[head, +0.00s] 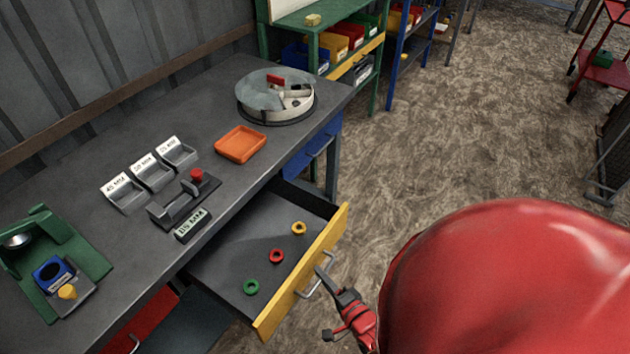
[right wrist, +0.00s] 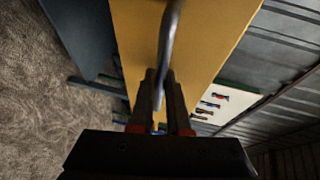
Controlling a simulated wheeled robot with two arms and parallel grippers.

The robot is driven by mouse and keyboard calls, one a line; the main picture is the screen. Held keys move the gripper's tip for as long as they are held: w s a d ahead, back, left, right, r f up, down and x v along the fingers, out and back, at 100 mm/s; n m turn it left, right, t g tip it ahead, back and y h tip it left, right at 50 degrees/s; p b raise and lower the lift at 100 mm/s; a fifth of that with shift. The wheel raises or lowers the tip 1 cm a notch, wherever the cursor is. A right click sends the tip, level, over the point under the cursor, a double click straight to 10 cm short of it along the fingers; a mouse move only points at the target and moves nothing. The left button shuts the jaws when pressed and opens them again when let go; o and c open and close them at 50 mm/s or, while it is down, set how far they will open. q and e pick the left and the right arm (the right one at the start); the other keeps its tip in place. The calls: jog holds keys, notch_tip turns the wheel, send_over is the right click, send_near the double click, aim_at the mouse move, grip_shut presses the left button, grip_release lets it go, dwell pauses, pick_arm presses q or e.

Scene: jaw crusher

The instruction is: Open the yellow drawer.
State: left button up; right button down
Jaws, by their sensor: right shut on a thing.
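The yellow drawer (head: 305,270) stands pulled out from under the grey workbench, its grey tray (head: 240,255) exposed. A green ring (head: 251,287), a red ring (head: 277,256) and a yellow ring (head: 299,228) lie in it. My right gripper (head: 324,274) is at the drawer's metal handle (head: 307,294), shut on it. In the right wrist view the fingers (right wrist: 160,80) are on either side of the handle bar (right wrist: 170,40), in front of the yellow drawer front (right wrist: 215,35). My left gripper is not in view.
On the workbench (head: 95,250) are an orange tray (head: 240,144), a round grey device (head: 276,95), labelled small bins (head: 152,171) and a green fixture (head: 50,262). A green shelf (head: 318,40) stands behind. The floor (head: 450,140) right of the bench is clear.

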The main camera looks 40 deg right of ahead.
dwell(0.3)
jog(key=c, duration=0.9)
grip_release()
jog(key=shift+d, duration=0.1)
jog(key=shift+s, duration=0.15)
jog(key=s+r+p, duration=0.1)
jog(key=s, duration=0.4)
jog(key=s+r+p, duration=0.1)
jog(key=s+p, duration=0.1)
jog(key=s, duration=0.4)
jog(key=s+a+r+p, duration=0.1)
jog(key=s, duration=0.5)
jog(key=shift+w, duration=0.1)
